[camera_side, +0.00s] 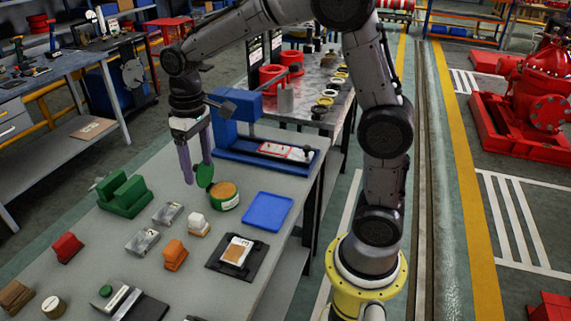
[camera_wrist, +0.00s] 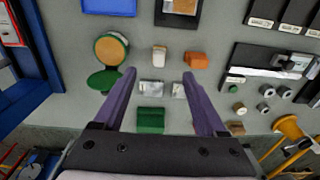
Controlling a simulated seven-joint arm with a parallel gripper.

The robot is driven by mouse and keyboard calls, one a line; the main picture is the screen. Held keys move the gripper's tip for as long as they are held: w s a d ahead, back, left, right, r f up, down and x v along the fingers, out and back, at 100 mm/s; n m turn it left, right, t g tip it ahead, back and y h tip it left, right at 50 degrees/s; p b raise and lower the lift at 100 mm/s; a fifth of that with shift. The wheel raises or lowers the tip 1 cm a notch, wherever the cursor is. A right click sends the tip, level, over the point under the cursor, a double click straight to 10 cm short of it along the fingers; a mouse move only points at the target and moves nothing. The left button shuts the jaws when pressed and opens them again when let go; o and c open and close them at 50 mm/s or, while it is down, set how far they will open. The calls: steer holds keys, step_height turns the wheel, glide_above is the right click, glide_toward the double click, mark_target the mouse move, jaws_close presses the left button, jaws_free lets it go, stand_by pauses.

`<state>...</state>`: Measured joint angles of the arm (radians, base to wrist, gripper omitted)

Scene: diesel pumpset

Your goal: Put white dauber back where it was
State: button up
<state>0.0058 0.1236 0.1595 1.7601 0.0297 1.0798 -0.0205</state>
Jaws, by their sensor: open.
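The white dauber (camera_side: 198,222) is a small white block with a pale tan lower part. It stands on the grey table, beside a similar orange block (camera_side: 174,254) and apart from my gripper. In the wrist view the white dauber (camera_wrist: 159,56) shows beyond the fingertips, near the line midway between them. My gripper (camera_side: 197,174) is open and empty, with its purple fingers pointing down above the table, behind the dauber in the side view. The fingers also show in the wrist view (camera_wrist: 159,74), spread wide with nothing between them.
An open green tin (camera_side: 223,196) with its green lid (camera_side: 205,177) is close to my fingers. A blue tray (camera_side: 267,211), clear blocks (camera_side: 142,241), a green block (camera_side: 125,192) and a black plate (camera_side: 237,256) surround the dauber. A blue fixture (camera_side: 238,140) stands behind.

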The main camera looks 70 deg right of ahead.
steer(key=s+r+t, duration=0.2)
steer(key=s, duration=0.8)
steer(key=s+r+t, duration=0.2)
steer(key=s+t, duration=0.1)
steer(key=s, duration=0.8)
steer(key=shift+s+d+r, duration=0.2)
steer(key=shift+r, duration=0.1)
